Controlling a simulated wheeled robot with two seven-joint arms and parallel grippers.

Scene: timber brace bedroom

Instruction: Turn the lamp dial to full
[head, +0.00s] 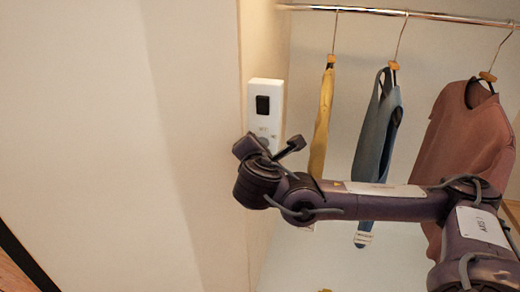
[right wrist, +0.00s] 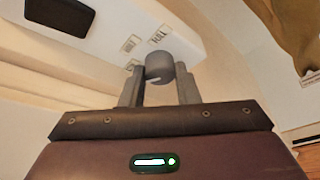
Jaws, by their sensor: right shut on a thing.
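A white wall panel (head: 277,112) with a dark rectangular window (head: 263,105) is fixed to the beige wall. A grey round dial (right wrist: 159,66) sits on this panel and carries a small light mark on its face. In the head view the dial is mostly hidden by my right gripper (head: 268,145), which is at the panel's lower end. In the right wrist view the two fingers of my right gripper (right wrist: 160,85) stand on either side of the dial and are shut on it. My left gripper is not in view.
A metal rail (head: 420,15) runs across the top right. A yellow garment (head: 323,120), a blue-grey garment (head: 376,140) and a reddish-brown shirt (head: 465,135) hang from it, behind and above my right arm. The wall left of the panel is bare.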

